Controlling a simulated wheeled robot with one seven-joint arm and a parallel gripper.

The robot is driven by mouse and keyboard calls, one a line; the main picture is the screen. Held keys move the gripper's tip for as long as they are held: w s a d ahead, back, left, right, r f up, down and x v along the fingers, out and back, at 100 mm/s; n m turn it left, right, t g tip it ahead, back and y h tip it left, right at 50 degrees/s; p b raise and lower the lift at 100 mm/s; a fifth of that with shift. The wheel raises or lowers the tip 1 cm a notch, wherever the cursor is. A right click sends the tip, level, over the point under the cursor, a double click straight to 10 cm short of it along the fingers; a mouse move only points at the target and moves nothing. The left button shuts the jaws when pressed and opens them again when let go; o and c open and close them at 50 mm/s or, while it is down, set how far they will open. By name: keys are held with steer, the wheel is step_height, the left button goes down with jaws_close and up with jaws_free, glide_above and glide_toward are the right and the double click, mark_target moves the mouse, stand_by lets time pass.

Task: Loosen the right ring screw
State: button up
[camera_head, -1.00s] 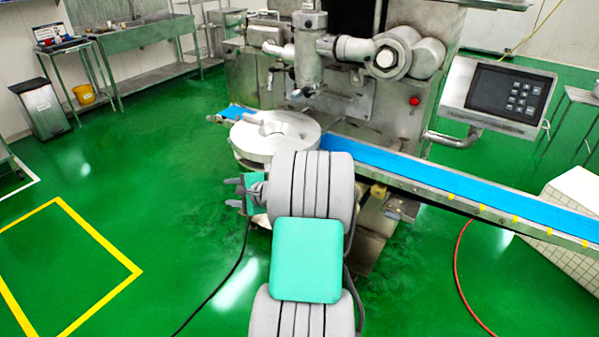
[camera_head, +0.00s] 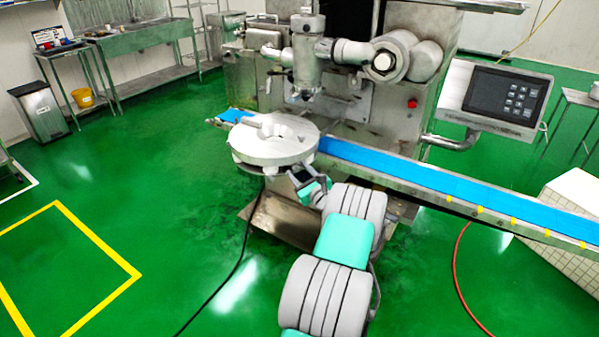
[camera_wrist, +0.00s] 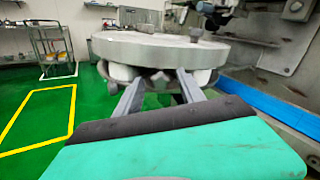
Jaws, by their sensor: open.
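A round metal disc (camera_head: 262,145) sits at the left end of the blue belt, with a slotted opening and a raised piece on top. In the wrist view the disc's rim (camera_wrist: 160,52) runs across, with pale rounded parts (camera_wrist: 203,77) below it. I cannot single out the right ring screw for certain. My gripper (camera_head: 299,176) is at the disc's front right edge, at or just below rim height. In the wrist view my gripper (camera_wrist: 160,82) is open, its two fingers pointing toward the disc's underside. Contact cannot be told.
The blue conveyor belt (camera_head: 430,182) runs right from the disc. The machine's vertical head (camera_head: 307,60) stands behind the disc, and a control panel (camera_head: 503,95) is at right. A black cable (camera_head: 240,252) and a red hose (camera_head: 455,275) lie on the green floor. Floor at left is open.

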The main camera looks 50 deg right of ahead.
jaws_close()
stand_by(0.4)
